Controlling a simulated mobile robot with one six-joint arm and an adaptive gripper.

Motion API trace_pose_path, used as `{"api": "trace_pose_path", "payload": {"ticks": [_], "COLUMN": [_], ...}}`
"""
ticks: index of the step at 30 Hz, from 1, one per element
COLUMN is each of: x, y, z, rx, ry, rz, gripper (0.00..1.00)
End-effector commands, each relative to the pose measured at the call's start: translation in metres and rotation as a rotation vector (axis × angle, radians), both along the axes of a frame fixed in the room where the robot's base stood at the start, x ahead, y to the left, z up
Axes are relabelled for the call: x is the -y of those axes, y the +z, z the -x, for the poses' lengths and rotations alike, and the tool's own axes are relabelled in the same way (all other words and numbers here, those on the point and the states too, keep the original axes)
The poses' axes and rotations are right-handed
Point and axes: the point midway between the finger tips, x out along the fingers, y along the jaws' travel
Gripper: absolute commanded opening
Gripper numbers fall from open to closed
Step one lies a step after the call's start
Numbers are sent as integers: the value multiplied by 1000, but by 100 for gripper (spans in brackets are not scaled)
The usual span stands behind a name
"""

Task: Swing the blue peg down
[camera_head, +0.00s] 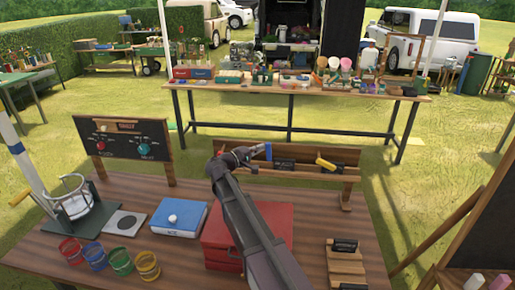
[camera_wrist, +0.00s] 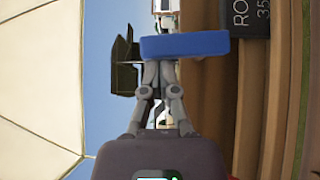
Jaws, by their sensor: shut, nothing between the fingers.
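The blue peg (camera_head: 268,152) stands roughly upright at the left part of the wooden rack behind the table. In the wrist view the blue peg (camera_wrist: 185,44) is a blue bar lying across the picture just beyond my fingertips. My gripper (camera_head: 254,152) is at the left side of the peg in the head view. In the wrist view my gripper (camera_wrist: 158,72) has its fingers together with nothing between them. The tips look close to the peg; whether they touch it I cannot tell.
A yellow peg (camera_head: 326,164) sits tilted farther right on the rack (camera_head: 225,157). Black label cards (camera_head: 285,164) hang there, one also showing in the wrist view (camera_wrist: 247,18).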

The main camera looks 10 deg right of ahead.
Motion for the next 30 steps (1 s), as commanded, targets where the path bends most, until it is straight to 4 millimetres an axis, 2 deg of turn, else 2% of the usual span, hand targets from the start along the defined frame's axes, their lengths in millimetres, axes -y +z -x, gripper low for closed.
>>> {"api": "trace_pose_path", "payload": {"ticks": [30], "x": [17], "y": [6], "z": [2], "rx": [38], "ry": [-12], "rz": [-113], "gripper": [0]}}
